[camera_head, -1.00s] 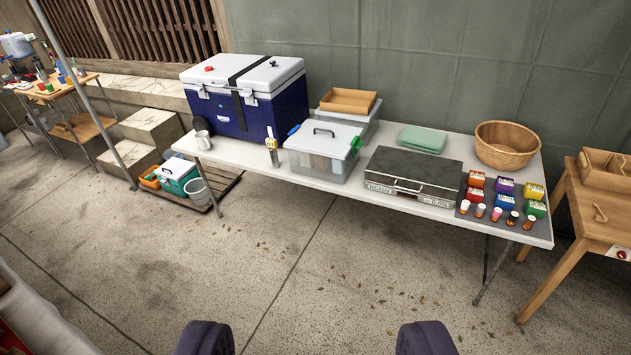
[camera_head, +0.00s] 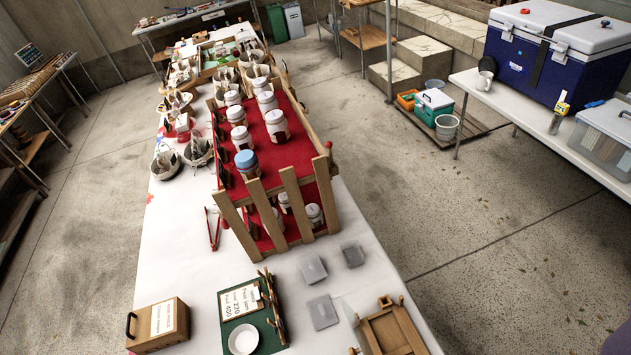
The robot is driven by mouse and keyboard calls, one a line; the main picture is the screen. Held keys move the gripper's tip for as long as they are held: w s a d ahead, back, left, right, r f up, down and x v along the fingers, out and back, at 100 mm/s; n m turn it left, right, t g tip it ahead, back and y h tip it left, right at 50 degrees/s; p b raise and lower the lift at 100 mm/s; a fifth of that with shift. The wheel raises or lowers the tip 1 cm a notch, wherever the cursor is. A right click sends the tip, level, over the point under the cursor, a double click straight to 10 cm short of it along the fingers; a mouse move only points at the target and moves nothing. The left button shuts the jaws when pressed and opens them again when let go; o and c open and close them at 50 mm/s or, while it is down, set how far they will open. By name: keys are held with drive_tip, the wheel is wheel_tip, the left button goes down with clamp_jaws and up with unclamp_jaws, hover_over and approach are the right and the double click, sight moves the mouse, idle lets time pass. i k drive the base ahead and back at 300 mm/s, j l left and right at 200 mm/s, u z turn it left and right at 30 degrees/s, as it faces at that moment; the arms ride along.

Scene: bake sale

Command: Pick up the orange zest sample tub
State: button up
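I cannot pick out the orange zest sample tub for sure; no label reading orange zest is legible. Small grey flat-topped tubs or boxes lie on the white table (camera_head: 180,260) in front of the red stand: one (camera_head: 314,268), one nearer (camera_head: 322,311) and one to the right (camera_head: 353,254). White-lidded jars (camera_head: 276,125) and a blue-lidded jar (camera_head: 247,163) stand on the red two-level stand (camera_head: 300,158).
A wooden box (camera_head: 158,325), a green price board (camera_head: 252,318) and a wooden tray (camera_head: 392,332) line the near table end. The blue cooler (camera_head: 535,60) stands on another table at right. Open concrete floor (camera_head: 480,220) lies between the tables.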

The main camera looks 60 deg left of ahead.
sight(352, 254)
drive_tip(key=k+j+u, duration=0.15)
drive_tip(key=k+j, duration=0.7)
drive_tip(key=u, duration=0.45)
drive_tip(key=i+l+z, duration=0.2)
drive_tip(key=l, duration=0.25)
drive_tip(key=i+l+z, duration=0.2)
drive_tip(key=l, duration=0.25)
drive_tip(key=i+l+z, duration=0.2)
drive_tip(key=l, duration=0.2)
drive_tip(key=i+l+z, duration=0.4)
drive_tip(key=i, duration=0.3)
drive_tip(key=i+l+z, duration=0.15)
drive_tip(key=i, duration=0.35)
drive_tip(key=i+l+z, duration=0.2)
drive_tip(key=i, duration=0.3)
drive_tip(key=i+u, duration=1.05)
drive_tip(key=i+j+u, duration=0.1)
drive_tip(key=u, duration=0.4)
drive_tip(key=i+u, duration=0.3)
drive_tip(key=u, duration=0.15)
drive_tip(key=i+u, duration=0.2)
drive_tip(key=u, duration=0.3)
drive_tip(key=i+l+u, duration=0.15)
drive_tip(key=u, duration=0.3)
drive_tip(key=i+l+u, duration=0.2)
drive_tip(key=u, duration=0.3)
